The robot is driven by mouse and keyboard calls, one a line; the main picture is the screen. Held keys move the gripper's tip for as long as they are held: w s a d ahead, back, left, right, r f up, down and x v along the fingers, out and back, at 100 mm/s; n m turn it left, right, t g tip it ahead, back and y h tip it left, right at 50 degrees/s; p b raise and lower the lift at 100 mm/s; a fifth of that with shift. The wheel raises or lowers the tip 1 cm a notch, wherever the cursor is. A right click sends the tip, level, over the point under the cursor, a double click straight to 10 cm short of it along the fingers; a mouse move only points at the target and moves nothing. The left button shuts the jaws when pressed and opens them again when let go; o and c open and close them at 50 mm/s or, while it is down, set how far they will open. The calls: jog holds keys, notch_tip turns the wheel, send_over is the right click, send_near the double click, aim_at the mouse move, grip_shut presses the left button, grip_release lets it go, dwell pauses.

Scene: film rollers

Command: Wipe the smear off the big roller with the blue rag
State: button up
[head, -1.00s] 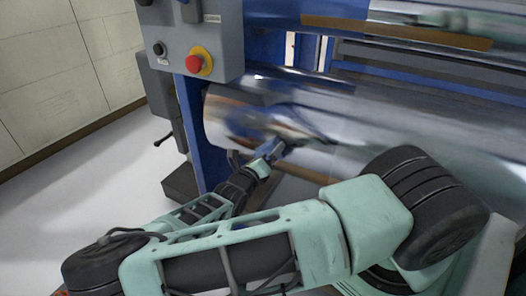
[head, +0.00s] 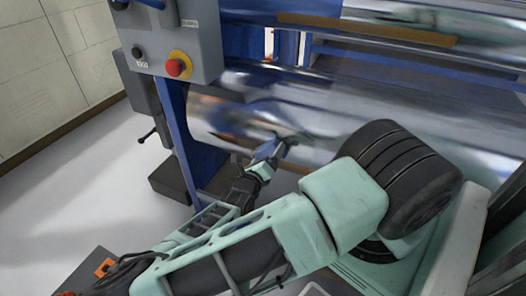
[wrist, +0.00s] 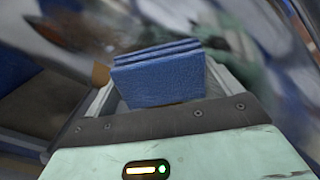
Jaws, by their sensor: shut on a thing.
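The big roller (head: 330,125) is a shiny metal cylinder across the middle of the head view. My gripper (head: 268,158) is at its lower front side, left of the middle. In the wrist view my gripper (wrist: 160,100) is shut on the folded blue rag (wrist: 158,78), which sticks out ahead of the jaws. The rag also shows as a small blue patch in the head view (head: 267,150). It is close to the roller's surface; I cannot tell whether it touches. Reflections cover the roller, and I cannot pick out the smear.
A grey control box (head: 180,45) with a red emergency button (head: 175,67) stands at the upper left, beside the roller's end. A blue machine frame (head: 195,150) runs below it. A thinner upper roller (head: 400,25) lies above. The floor (head: 85,185) at the left is clear.

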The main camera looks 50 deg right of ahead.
aim_at(258, 153)
jog(key=shift+s+d+r+p, duration=0.1)
jog(key=shift+s+p, duration=0.05)
jog(key=shift+p, duration=0.15)
jog(key=shift+w+a, duration=0.4)
jog(key=shift+w, duration=0.45)
jog(key=shift+w+a, duration=0.35)
jog(key=shift+w, duration=0.45)
jog(key=shift+w+a+f+b, duration=0.1)
jog(key=shift+w+a+b, duration=0.35)
jog(key=shift+w, duration=1)
jog(key=shift+w+a+f+b, duration=0.1)
jog(key=shift+w+a+b, duration=0.35)
jog(key=shift+w, duration=1.05)
jog(key=shift+w+a+b, duration=0.35)
jog(key=shift+w+a, duration=0.2)
jog(key=shift+w, duration=0.9)
jog(key=shift+w+a+r, duration=0.1)
jog(key=shift+w+a, duration=0.05)
jog(key=shift+w, duration=0.4)
jog(key=shift+v, duration=3)
